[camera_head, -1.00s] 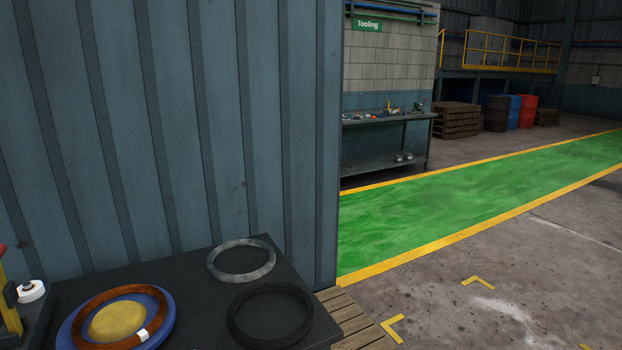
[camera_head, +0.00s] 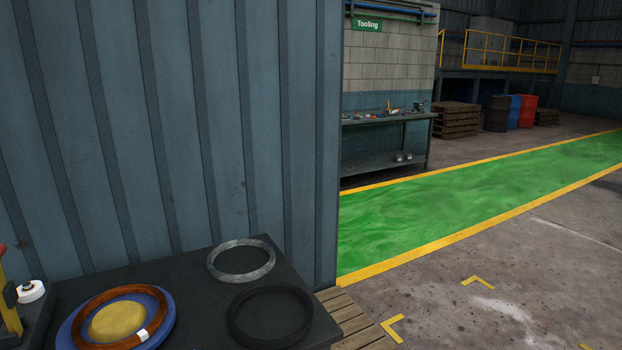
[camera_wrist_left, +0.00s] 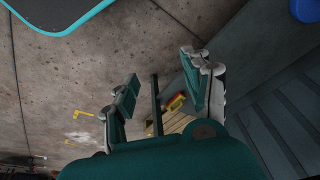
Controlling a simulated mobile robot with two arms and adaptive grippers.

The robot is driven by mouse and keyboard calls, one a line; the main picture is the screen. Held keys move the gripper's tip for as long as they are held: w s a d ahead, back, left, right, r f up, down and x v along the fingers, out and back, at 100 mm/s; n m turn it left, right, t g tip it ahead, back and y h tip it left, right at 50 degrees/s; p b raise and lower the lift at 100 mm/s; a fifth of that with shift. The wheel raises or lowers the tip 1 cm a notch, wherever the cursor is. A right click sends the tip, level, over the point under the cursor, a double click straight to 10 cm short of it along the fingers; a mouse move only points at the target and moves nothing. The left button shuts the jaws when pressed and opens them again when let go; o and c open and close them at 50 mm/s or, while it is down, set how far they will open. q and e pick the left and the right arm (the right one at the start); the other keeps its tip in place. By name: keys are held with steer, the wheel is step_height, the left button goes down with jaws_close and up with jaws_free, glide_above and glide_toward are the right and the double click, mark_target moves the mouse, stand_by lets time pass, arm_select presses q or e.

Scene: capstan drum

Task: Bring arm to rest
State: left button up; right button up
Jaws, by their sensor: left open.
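My left gripper (camera_wrist_left: 160,95) shows in the left wrist view with its two fingers apart and nothing between them. Concrete floor and part of a wooden pallet (camera_wrist_left: 178,122) lie beyond the fingers. Neither of my arms shows in the head view. In that view a copper-coloured coil (camera_head: 85,328) lies on a blue disc (camera_head: 170,318) with a yellow centre, on a dark tabletop (camera_head: 190,285). A grey ring (camera_head: 213,262) and a black ring (camera_head: 235,325) lie on the same tabletop. My right gripper is not in view.
A ribbed blue-grey wall (camera_head: 220,130) stands right behind the tabletop. A slatted wooden pallet (camera_head: 350,318) is beside it on the right. A green walkway (camera_head: 470,195) with yellow edges crosses the open floor. A workbench (camera_head: 390,122) stands farther back.

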arm_select(q)
steer(key=s+a+f+g, duration=0.1)
steer(key=s+a+f, duration=0.2)
steer(key=s+f, duration=1.6)
step_height(320, 180, down, 4)
steer(key=shift+a+g, duration=0.15)
steer(key=shift+g, duration=0.15)
